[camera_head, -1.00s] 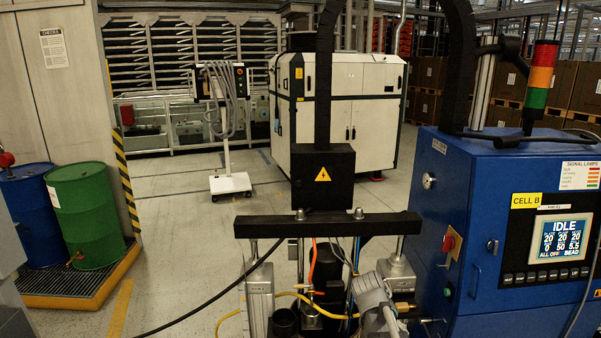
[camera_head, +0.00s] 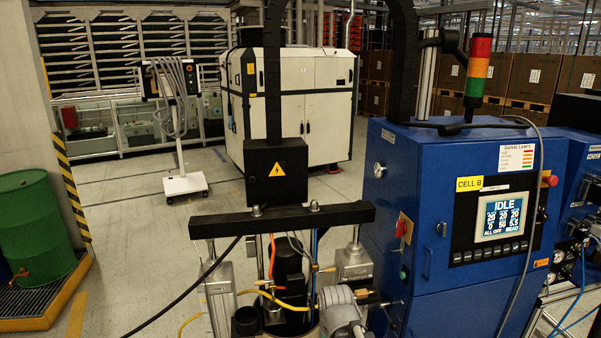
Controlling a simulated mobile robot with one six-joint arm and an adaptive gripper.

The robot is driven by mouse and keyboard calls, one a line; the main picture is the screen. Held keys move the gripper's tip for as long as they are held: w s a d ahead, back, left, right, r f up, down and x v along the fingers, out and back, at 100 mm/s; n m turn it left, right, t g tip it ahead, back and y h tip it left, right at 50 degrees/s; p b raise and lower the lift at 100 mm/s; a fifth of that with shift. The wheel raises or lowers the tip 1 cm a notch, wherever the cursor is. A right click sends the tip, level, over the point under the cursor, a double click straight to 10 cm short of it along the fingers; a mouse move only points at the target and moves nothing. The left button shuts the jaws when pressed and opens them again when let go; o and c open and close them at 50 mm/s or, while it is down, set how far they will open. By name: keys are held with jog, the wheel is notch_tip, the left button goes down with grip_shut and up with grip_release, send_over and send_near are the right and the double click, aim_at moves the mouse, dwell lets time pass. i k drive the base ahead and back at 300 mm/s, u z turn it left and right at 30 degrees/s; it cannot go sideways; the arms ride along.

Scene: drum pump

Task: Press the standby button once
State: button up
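The blue control cabinet (camera_head: 460,135) labelled CELL B stands at the right. Its front panel has a lit display (camera_head: 501,217) reading IDLE and ALL OFF. A row of small dark buttons (camera_head: 490,252) runs under the display. Their labels are too small to read, so I cannot tell which is standby. On the cabinet's left side are a red switch on a yellow plate (camera_head: 402,228) and a small green button (camera_head: 403,272). My gripper is not in view.
The drum pump's black crossbar (camera_head: 285,219) and posts stand left of the cabinet, with hoses and cables around them. A signal tower (camera_head: 478,75) stands on the cabinet. A green drum (camera_head: 35,228) is at far left. Open floor (camera_head: 125,215) lies between.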

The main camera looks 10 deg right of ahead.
aim_at(476, 254)
jog(key=z, duration=1.25)
